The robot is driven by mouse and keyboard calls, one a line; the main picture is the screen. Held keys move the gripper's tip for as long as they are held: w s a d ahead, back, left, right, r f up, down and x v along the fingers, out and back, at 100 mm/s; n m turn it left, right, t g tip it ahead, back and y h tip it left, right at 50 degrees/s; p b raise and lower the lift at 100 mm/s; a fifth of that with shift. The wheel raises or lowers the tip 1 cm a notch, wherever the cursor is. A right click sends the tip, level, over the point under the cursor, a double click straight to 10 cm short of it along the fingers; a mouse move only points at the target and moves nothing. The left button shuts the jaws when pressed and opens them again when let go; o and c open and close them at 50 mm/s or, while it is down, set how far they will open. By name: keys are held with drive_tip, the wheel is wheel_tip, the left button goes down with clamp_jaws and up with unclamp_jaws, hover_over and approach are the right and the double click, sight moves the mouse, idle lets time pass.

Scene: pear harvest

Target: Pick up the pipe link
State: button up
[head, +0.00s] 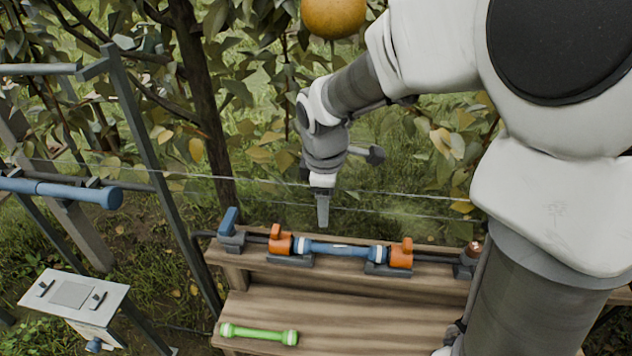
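A short green pipe piece (259,334) with pale ring ends lies on the lower wooden step, at the left near its front. A blue pipe piece (340,249) with white rings lies level between two orange-handled fittings on the upper wooden step. Which of the two is the pipe link, I cannot tell. My gripper (322,212) points down above and behind the blue piece and looks apart from it. I see its fingers edge-on, so whether they are apart does not show. Nothing shows held in it.
Orange-handled fittings (281,239) (401,253) flank the blue piece. A blue-handled valve (230,231) stands at the upper step's left end. A metal frame (150,160) and a pale box (75,297) stand left. The lower step (380,318) is mostly bare.

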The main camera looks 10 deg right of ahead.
drive_tip(key=b, duration=0.5)
hover_over(328, 246)
drive_tip(key=s, duration=0.1)
wheel_tip(328, 246, down, 11)
drive_tip(key=shift+w+f+b, duration=0.15)
drive_tip(key=shift+f+b, duration=0.3)
drive_tip(key=shift+f, duration=0.5)
drive_tip(key=shift+w+f+b, duration=0.2)
drive_tip(key=shift+f+b, duration=0.3)
drive_tip(key=shift+f, duration=0.5)
drive_tip(key=shift+w+f+b, duration=0.15)
drive_tip(key=shift+f+b, duration=0.3)
drive_tip(key=shift+f, duration=0.5)
clamp_jaws()
